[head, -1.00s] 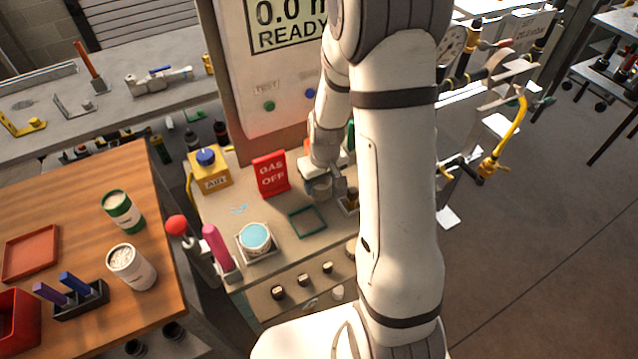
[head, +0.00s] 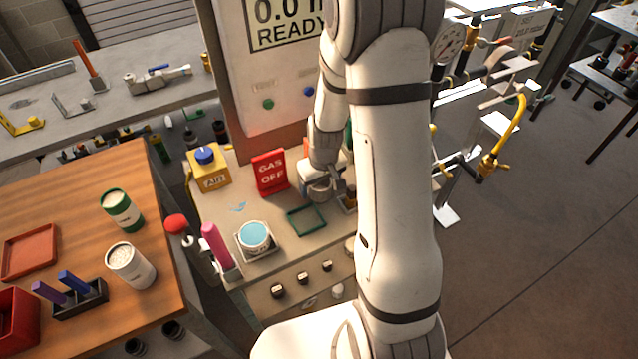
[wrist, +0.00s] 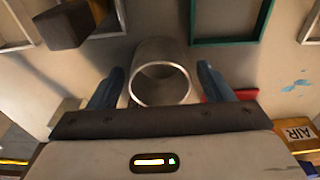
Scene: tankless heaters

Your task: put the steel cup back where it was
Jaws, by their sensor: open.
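The steel cup (wrist: 161,84) stands between the two blue fingers of my gripper (wrist: 162,78) in the wrist view, its round mouth facing the camera. The fingers are apart, with a visible gap on each side of the cup. In the head view my gripper (head: 324,187) is low over the bench, behind the green square frame (head: 292,222), and partly hides the cup (head: 320,193). The empty green frame also shows at the upper right of the wrist view (wrist: 229,41). The cup is outside this frame.
A red GAS OFF sign (head: 270,174) stands left of my gripper, with a yellow box (head: 209,180) beyond it. A blue-topped tub (head: 254,237) and a pink bottle (head: 215,243) stand front left. A brown block (wrist: 64,28) is near the cup.

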